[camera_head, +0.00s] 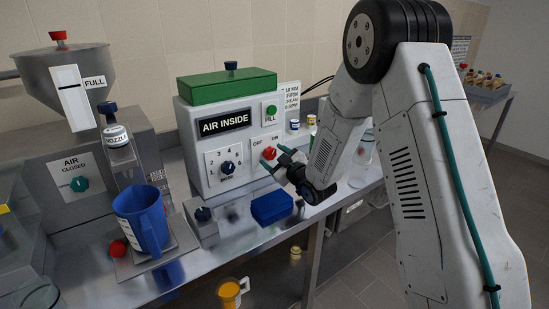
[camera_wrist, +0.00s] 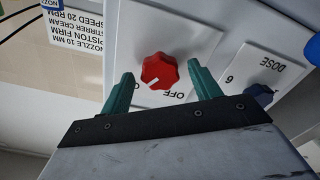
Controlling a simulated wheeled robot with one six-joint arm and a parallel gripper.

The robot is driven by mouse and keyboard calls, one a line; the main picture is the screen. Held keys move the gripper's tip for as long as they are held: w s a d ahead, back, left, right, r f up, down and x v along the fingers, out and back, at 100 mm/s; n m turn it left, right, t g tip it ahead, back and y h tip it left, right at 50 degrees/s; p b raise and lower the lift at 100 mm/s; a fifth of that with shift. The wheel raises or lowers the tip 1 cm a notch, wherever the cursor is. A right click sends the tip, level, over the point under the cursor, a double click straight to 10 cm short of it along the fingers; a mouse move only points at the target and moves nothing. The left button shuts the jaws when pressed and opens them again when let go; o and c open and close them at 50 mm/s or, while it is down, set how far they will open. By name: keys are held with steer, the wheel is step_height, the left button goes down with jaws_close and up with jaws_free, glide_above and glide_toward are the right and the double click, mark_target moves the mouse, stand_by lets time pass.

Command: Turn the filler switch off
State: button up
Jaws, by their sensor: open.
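The filler switch is a red knob (camera_head: 269,153) on a white plate marked OFF and ON, on the front of the grey AIR INSIDE box (camera_head: 191,130). In the wrist view the red knob (camera_wrist: 158,68) lies between my two teal fingertips, with a gap visible on each side. Its white mark points down and slightly left there, to the left of the upside-down OFF label (camera_wrist: 180,95).
A DOSE dial (camera_head: 228,167) and a green FILL button (camera_head: 271,110) share the panel. A blue block (camera_head: 272,207) lies on the bench below my gripper. A blue jug (camera_head: 143,220) stands at the left, and a hopper (camera_head: 64,78) is behind it.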

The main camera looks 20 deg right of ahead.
steer(key=c, duration=1)
steer(key=shift+n, duration=0.3)
steer(key=n, duration=0.9)
steer(key=shift+n, duration=2.2)
